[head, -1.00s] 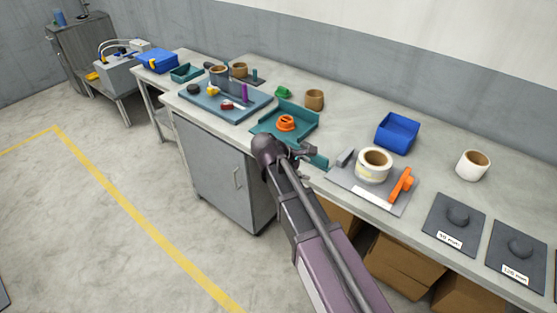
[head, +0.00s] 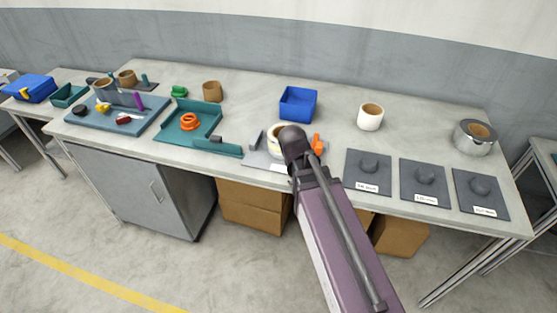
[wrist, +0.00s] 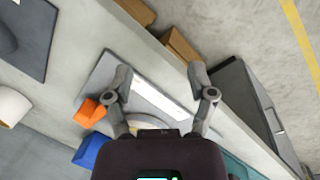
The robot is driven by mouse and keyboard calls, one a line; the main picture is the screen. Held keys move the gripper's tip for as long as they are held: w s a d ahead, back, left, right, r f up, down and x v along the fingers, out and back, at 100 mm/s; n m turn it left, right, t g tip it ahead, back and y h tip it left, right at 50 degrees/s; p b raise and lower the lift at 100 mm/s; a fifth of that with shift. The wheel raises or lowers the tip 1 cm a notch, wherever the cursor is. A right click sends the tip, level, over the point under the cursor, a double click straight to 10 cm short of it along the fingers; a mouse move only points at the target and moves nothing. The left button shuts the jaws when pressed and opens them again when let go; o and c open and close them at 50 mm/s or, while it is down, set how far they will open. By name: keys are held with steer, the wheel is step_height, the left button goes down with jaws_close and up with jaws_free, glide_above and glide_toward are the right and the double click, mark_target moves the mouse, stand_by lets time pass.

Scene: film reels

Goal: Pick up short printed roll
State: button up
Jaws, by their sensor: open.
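A squat cream roll with yellowish bands (head: 273,146) stands on a grey plate (head: 262,160) near the bench's front edge, mostly hidden by my arm in the head view. A plain white roll with a brown core (head: 370,116) stands farther right. I cannot read print on either. My gripper (wrist: 160,80) is open and empty in the wrist view, its fingers apart above the grey plate and its white label strip (wrist: 166,102). The white roll shows at the wrist view's left edge (wrist: 12,107).
An orange part (head: 317,144) stands on the plate's right side. A blue bin (head: 298,103) is behind it. Dark labelled pads (head: 368,172) lie to the right, a silver roll (head: 475,137) beyond. A teal tray (head: 190,125) lies left. Bare bench shows around the white roll.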

steer(key=s+d+f+m+y+b, duration=0.1)
steer(key=d+f+m+b, duration=0.1)
steer(key=f+b, duration=0.3)
steer(key=s+d+f+m+y+b, duration=0.1)
steer(key=s+d+f+m+b, duration=0.1)
steer(key=f+b, duration=0.3)
steer(key=shift+s+d+f+m, duration=0.3)
steer(key=shift+d+m, duration=0.1)
steer(key=shift+d, duration=0.35)
steer(key=shift+r, duration=0.1)
steer(key=shift+c, duration=1)
